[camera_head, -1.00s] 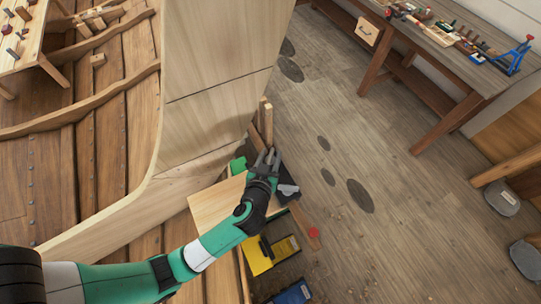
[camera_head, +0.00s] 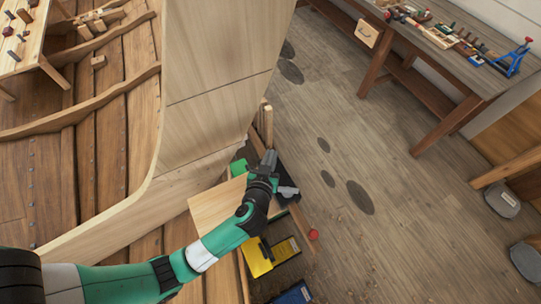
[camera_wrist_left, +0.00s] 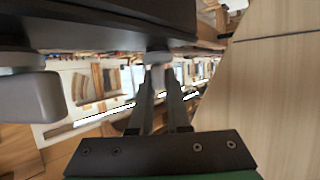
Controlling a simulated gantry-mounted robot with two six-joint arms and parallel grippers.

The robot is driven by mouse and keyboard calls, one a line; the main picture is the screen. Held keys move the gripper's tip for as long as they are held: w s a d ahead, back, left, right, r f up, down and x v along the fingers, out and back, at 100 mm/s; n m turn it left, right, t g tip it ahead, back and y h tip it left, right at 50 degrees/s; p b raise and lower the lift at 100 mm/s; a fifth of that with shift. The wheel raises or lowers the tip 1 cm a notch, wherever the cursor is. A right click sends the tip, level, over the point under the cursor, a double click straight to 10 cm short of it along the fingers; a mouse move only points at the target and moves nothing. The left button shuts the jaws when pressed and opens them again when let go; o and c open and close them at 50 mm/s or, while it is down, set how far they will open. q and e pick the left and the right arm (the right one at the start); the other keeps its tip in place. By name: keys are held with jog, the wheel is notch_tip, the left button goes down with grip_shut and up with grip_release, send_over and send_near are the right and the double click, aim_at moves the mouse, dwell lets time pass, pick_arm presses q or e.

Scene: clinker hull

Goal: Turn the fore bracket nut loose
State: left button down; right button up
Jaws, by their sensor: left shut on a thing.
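My left gripper (camera_head: 268,158) is at the right side of the pale hull planking (camera_head: 215,110), its fingers close together. In the left wrist view the fingers (camera_wrist_left: 160,80) reach up to a small grey nut (camera_wrist_left: 157,57) under a dark bracket (camera_wrist_left: 110,15), and are shut on it. A second grey round part (camera_wrist_left: 40,58) sits under the same bracket at the left, apart from the fingers. In the head view the nut and bracket are hidden or too small to tell. My right gripper does not show in either view.
Below the gripper are a pale board (camera_head: 215,205), a yellow box (camera_head: 286,250) and a blue box (camera_head: 292,294). A workbench with tools (camera_head: 440,50) stands at the back right. The floor (camera_head: 390,220) between is clear apart from dark patches and shavings.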

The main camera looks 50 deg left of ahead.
pick_arm(q)
jog(key=shift+w+r+n+g+y+p, duration=0.15)
jog(key=shift+n+g+y+p, duration=0.4)
jog(key=shift+p, duration=0.85)
jog(key=shift+s+r+n+g+y+p, duration=0.15)
jog(key=shift+n+g+y+p, duration=0.4)
jog(key=shift+p, duration=0.85)
jog(key=shift+w+n+y, duration=0.1)
jog(key=shift+n+y, duration=0.4)
jog(key=shift+f+n+g, duration=0.2)
jog(key=shift+n+g, duration=0.2)
jog(key=shift+g, duration=0.2)
jog(key=n+g+y, duration=0.1)
jog(key=n+g+b, duration=0.1)
jog(key=shift+f+n+g+y+b, duration=0.2)
jog(key=shift+n+g+y+b, duration=0.1)
jog(key=shift+g+y, duration=0.1)
jog(key=shift+n+g+y+b, duration=0.4)
jog(key=shift+n+g+b, duration=0.55)
jog(key=shift+b, duration=0.2)
jog(key=shift+n+g+b, duration=0.45)
jog(key=shift+g+b, duration=0.15)
jog(key=shift+g, duration=0.05)
